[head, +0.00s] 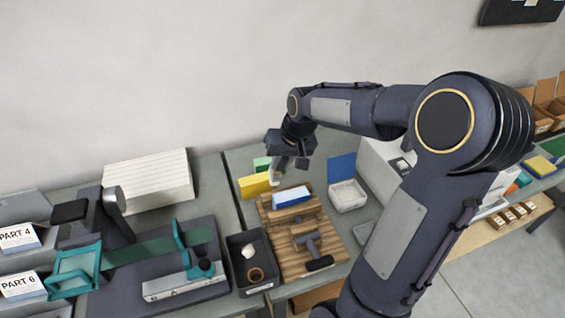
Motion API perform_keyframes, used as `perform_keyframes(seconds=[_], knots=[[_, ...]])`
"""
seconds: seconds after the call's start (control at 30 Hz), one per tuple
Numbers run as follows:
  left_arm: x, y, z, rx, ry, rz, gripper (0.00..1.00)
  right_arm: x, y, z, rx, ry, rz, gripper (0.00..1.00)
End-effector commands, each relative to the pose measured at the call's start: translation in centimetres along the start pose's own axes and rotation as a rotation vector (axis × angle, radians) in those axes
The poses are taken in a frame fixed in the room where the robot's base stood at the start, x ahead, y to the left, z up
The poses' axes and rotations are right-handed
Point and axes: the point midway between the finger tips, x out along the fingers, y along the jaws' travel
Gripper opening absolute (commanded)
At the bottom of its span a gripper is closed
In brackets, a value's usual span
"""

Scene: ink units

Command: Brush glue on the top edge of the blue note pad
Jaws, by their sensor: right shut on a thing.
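The blue note pad (291,196), blue with a white side, lies on a slatted wooden board (322,262). My right gripper (287,168) is above and behind the pad, near the board's back edge. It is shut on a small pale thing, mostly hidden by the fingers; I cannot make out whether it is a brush. The held thing looks close to a yellow block (254,186), and I cannot tell whether they touch. No glue shows on the pad at this size. My left gripper is not in view.
A dark hammer-like tool (307,242) lies on the board. A green block (262,163) is behind the yellow one. My right arm hides much of the right side.

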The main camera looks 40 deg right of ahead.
Motion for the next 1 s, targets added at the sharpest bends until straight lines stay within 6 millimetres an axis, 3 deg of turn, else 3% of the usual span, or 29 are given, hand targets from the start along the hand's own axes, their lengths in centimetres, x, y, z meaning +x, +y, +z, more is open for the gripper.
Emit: perform_keyframes(seconds=[0.4,0.67,1.0], knots=[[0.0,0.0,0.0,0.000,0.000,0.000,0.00,0.0,0.0,0.0,0.000,0.000,0.000,0.00],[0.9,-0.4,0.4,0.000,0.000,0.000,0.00,1.1,0.2,0.3,0.000,0.001,0.000,0.00],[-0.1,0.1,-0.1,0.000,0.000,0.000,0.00,-0.1,-0.1,-0.4,-0.001,0.001,-0.001,0.00]])
